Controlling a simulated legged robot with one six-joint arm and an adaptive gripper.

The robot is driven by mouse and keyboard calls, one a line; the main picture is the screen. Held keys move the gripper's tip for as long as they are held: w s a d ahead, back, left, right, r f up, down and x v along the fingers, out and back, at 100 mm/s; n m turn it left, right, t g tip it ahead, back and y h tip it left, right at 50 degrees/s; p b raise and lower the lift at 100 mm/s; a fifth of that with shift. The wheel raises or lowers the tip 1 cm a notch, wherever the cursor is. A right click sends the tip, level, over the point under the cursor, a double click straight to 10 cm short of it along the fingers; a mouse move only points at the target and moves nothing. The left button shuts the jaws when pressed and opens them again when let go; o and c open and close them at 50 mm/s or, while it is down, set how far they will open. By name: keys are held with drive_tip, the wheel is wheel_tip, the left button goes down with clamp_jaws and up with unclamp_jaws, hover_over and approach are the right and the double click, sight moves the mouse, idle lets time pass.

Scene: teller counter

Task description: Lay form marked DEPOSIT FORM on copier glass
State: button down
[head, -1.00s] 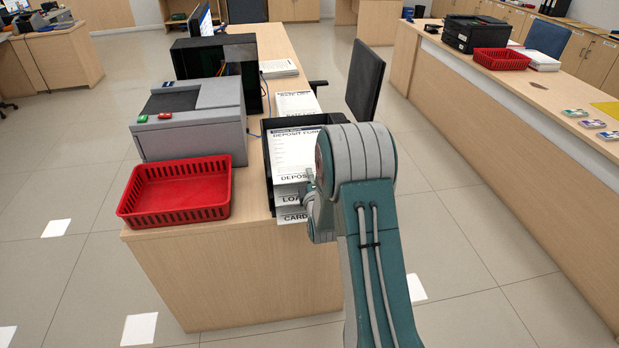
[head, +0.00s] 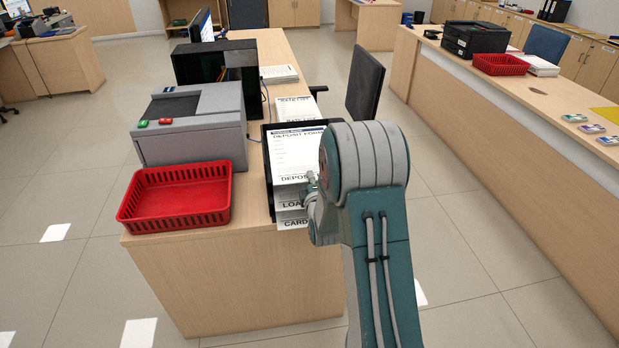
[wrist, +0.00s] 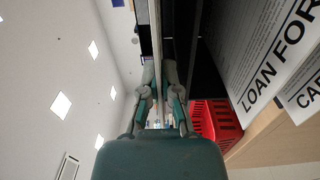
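The DEPOSIT FORM (head: 293,153) is a white printed sheet at the top of the black tiered tray (head: 269,187), on the desk's right side. My gripper (head: 311,182) is at the form's front right edge; my arm hides part of it in the head view. In the wrist view, the fingers (wrist: 160,75) are close together on either side of a thin pale sheet seen edge-on, which appears to be this form. The grey copier (head: 190,135) stands left of the tray, with a dark panel and green and red buttons on top. I cannot tell whether its glass is exposed.
A LOAN FORM (wrist: 268,60) and a sheet marked CARD (head: 295,223) lie in lower tiers. An empty red basket (head: 176,218) stands in front of the copier. A sheet marked RATE LIST (head: 297,107) lies behind the tray.

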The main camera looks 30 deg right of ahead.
drive_tip(key=s+a+r, duration=0.1)
drive_tip(key=s+r, duration=0.1)
drive_tip(key=s, duration=0.4)
drive_tip(key=s+a+r, duration=0.2)
drive_tip(key=s, duration=0.4)
drive_tip(key=shift+a+r, duration=0.25)
